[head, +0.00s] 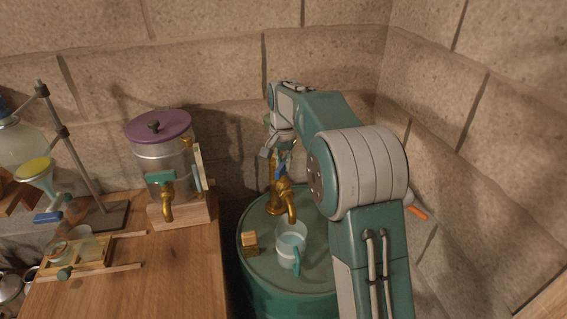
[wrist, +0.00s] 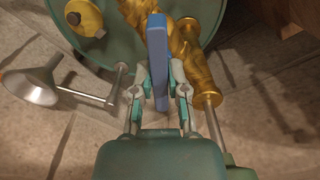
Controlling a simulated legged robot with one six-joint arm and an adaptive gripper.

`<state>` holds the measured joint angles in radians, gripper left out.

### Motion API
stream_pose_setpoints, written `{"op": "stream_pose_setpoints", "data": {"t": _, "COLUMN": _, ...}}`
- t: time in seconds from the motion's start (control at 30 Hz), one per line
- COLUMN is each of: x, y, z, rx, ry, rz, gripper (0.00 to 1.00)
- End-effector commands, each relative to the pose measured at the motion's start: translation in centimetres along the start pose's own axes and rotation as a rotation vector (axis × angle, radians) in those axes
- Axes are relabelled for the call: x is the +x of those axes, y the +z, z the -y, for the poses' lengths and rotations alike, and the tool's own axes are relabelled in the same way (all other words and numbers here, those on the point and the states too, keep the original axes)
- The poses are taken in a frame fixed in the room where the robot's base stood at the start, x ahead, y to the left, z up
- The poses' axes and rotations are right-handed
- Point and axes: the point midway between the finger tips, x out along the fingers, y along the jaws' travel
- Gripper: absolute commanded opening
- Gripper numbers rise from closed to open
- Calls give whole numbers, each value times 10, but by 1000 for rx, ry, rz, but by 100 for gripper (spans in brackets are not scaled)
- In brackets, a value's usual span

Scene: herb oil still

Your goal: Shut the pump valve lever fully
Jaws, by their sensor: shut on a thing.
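The pump valve lever is a flat blue bar (wrist: 158,55) on the brass pump (wrist: 192,50). In the wrist view it runs lengthwise between the two fingers of my gripper (wrist: 159,92), which is shut on it. In the head view the brass pump (head: 277,195) stands on top of a green drum (head: 262,285), its spout curving down toward the front. My gripper (head: 280,146) is at the upper part of the pump there. Only a small piece of the blue lever (head: 281,166) shows; my arm and gripper hide the rest.
A glass mug with a teal handle (head: 291,247) stands under the spout, beside a small brass block (head: 249,244). Left is a wooden table (head: 150,285) with a purple-lidded metal vessel (head: 160,150) and glassware. Stone walls close in behind and at right.

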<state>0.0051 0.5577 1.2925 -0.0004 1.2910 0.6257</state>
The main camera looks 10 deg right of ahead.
Motion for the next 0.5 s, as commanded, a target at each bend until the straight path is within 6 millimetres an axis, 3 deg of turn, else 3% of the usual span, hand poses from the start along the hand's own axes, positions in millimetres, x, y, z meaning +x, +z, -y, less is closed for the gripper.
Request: {"op": "stream_pose_setpoints", "data": {"t": 0.5, "x": 3, "y": 1, "z": 1, "rx": 489, "ry": 1, "rz": 4, "gripper": 0}}
